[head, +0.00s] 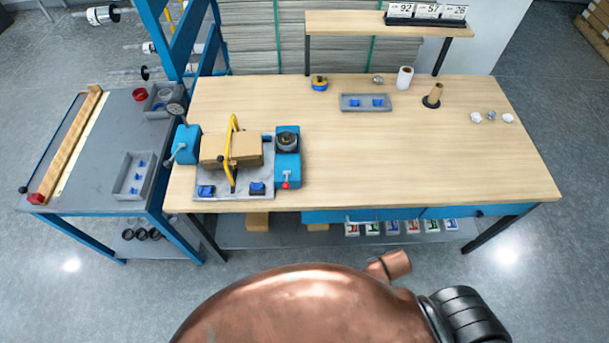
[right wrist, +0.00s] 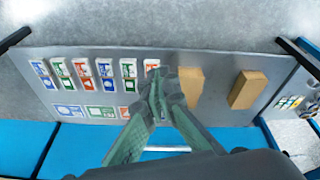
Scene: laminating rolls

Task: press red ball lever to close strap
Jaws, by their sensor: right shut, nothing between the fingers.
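The red ball lever (head: 285,184) sits at the front of a blue unit (head: 288,165) on the right side of the strapping fixture. A yellow strap (head: 235,122) stands in a raised loop over a brown cardboard box (head: 216,148) on the grey fixture plate (head: 220,207). A second blue unit with a grey lever (head: 186,143) stands left of the box. My right gripper (right wrist: 158,84) shows only in the right wrist view, shut and empty. It is over the low shelf, away from the lever. My left gripper is out of view.
The low shelf (right wrist: 90,60) under the table holds several coloured cards and two brown boxes (right wrist: 248,90). The wooden tabletop (head: 420,150) is mostly clear right of the fixture. A grey side table (head: 100,160) adjoins on the left. A grey tray (head: 348,107) lies at the back.

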